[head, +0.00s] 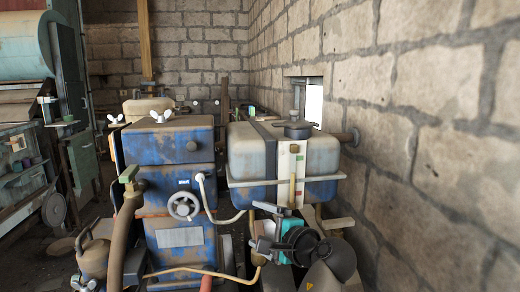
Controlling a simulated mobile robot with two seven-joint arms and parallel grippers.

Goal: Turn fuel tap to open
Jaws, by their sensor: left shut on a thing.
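The blue engine block (180,155) with a round handwheel (183,205) stands to the left of the tank. A thin fuel pipe (205,271) runs low across the front. A block wall (420,140) rises close on the right. A kettle-like can (95,256) stands at lower left.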

